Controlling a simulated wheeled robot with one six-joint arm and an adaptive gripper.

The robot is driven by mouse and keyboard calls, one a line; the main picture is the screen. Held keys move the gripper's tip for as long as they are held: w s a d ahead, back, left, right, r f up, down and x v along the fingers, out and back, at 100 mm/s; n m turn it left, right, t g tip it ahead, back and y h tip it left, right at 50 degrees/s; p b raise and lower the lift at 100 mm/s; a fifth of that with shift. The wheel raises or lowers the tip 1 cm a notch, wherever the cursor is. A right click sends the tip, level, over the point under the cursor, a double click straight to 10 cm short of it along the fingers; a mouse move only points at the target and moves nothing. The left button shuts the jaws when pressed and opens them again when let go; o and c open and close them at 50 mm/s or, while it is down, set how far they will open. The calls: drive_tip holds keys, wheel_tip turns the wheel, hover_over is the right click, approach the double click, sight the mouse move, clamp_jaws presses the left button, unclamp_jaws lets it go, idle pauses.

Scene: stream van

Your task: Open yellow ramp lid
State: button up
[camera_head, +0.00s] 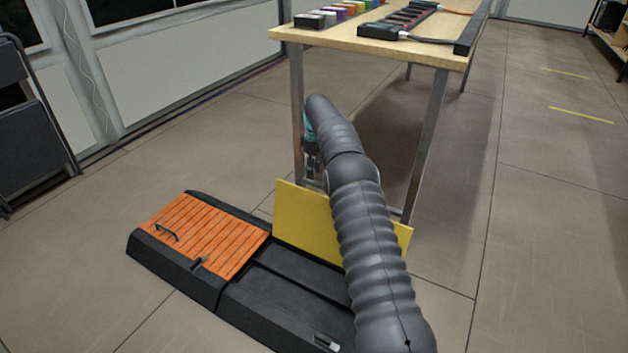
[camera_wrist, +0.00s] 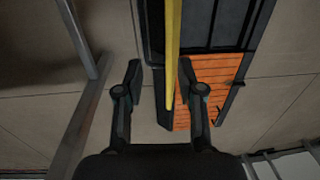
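The yellow ramp lid (camera_head: 298,222) stands raised, close to upright, along the far edge of the black ramp (camera_head: 172,262). Under it the ramp's dark compartment (camera_head: 285,292) lies open. My arm hides part of the lid's right side. My gripper (camera_head: 312,172) is just above and behind the lid's top edge. In the wrist view my gripper (camera_wrist: 159,70) is open, and the lid (camera_wrist: 173,50) shows as a thin yellow strip between the fingers, closer to the right one. I cannot tell whether they touch.
A shut orange slatted lid (camera_head: 205,235) with a dark handle covers the ramp's left section. A wooden table (camera_head: 375,45) with metal legs stands close behind my gripper, bearing colored blocks and a power strip. Folded chairs (camera_head: 35,130) lean at the left. The floor at right is clear.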

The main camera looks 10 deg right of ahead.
drive_tip(key=shift+r, duration=0.4)
